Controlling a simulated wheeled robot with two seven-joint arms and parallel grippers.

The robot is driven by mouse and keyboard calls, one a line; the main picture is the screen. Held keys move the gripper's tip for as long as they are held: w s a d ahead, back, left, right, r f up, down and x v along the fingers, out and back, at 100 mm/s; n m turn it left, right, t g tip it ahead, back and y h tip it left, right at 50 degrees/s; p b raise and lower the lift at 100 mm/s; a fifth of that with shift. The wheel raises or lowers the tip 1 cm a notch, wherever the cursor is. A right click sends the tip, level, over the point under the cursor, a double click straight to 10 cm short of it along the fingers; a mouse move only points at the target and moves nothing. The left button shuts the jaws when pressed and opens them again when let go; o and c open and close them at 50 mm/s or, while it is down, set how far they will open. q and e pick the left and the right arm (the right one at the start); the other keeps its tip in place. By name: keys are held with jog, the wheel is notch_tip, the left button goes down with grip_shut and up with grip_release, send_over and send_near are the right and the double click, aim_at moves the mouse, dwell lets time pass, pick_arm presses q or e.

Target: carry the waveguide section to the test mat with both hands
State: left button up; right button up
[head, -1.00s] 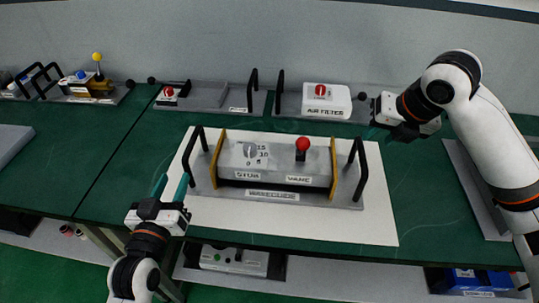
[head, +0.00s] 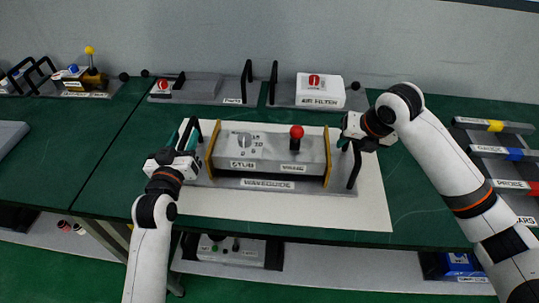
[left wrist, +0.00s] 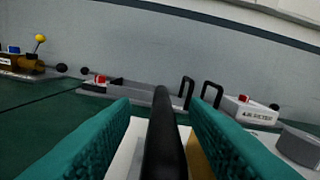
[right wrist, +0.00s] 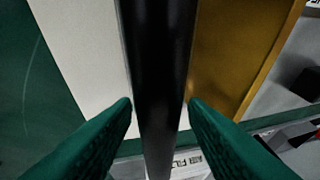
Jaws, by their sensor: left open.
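The waveguide section (head: 268,156) is a grey box with tan end plates, a red knob and a dial, on a grey base labelled WAVEGUIDE. It lies flat on the white test mat (head: 290,212). Black handles stand at both ends. My left gripper (head: 187,143) is open at the left handle. In the left wrist view that handle (left wrist: 165,135) stands between the teal fingers, with gaps. My right gripper (head: 349,143) is at the right handle (head: 355,168). In the right wrist view this handle (right wrist: 158,60) runs between its open fingers; contact is unclear.
Behind the mat stand a grey tray (head: 206,88) and a white AIR FILTER box (head: 320,90). A brown device with a yellow knob (head: 90,70) stands at the far left. Labelled racks (head: 500,153) lie at the right. Green table is bare to the left of the mat.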

pick_arm(q)
jog(key=shift+w+d, duration=0.1)
jog(key=shift+w, duration=0.3)
pick_arm(e)
jog(key=shift+w+f, duration=0.1)
jog(key=shift+f, duration=0.25)
pick_arm(q)
grip_shut()
pick_arm(e)
grip_shut()
dwell(0.6)
pick_arm(q)
jog(key=shift+w+r, duration=0.1)
jog(key=shift+r, duration=0.2)
pick_arm(e)
jog(key=shift+w+r, duration=0.15)
jog(key=shift+r, duration=0.15)
